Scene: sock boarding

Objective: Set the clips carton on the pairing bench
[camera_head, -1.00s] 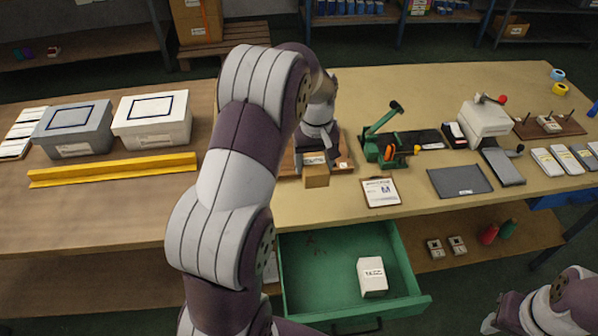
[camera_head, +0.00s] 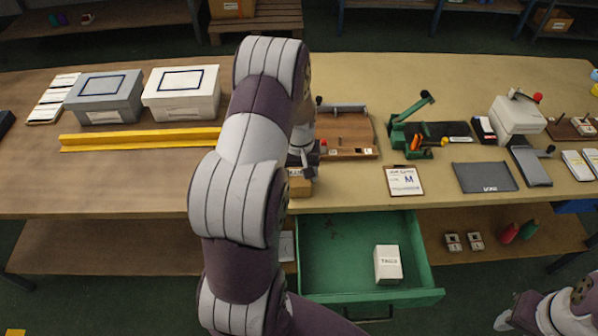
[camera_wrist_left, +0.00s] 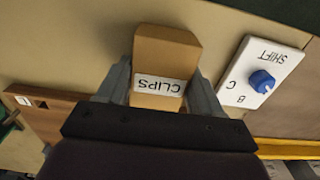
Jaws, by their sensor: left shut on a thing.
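The clips carton (camera_head: 300,186) is a small brown box near the front edge of the long bench, partly hidden by my left arm. In the left wrist view the carton (camera_wrist_left: 166,52) shows its white CLIPS label. My left gripper (camera_head: 303,166) is shut on it, with one finger on each side. The bench has a brown left part (camera_head: 130,180) and a tan right part (camera_head: 440,80); which one is the pairing bench I cannot tell. Whether the carton touches the top is unclear. My right gripper (camera_head: 510,316) is at the lower right, its jaws unclear.
A wooden board (camera_head: 345,130) lies right of the carton. A SHIFT plate with a blue knob (camera_wrist_left: 262,78) lies beside it in the wrist view. A yellow rail (camera_head: 140,139) and two lidded boxes (camera_head: 182,95) stand left. An open green drawer (camera_head: 335,245) juts out below.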

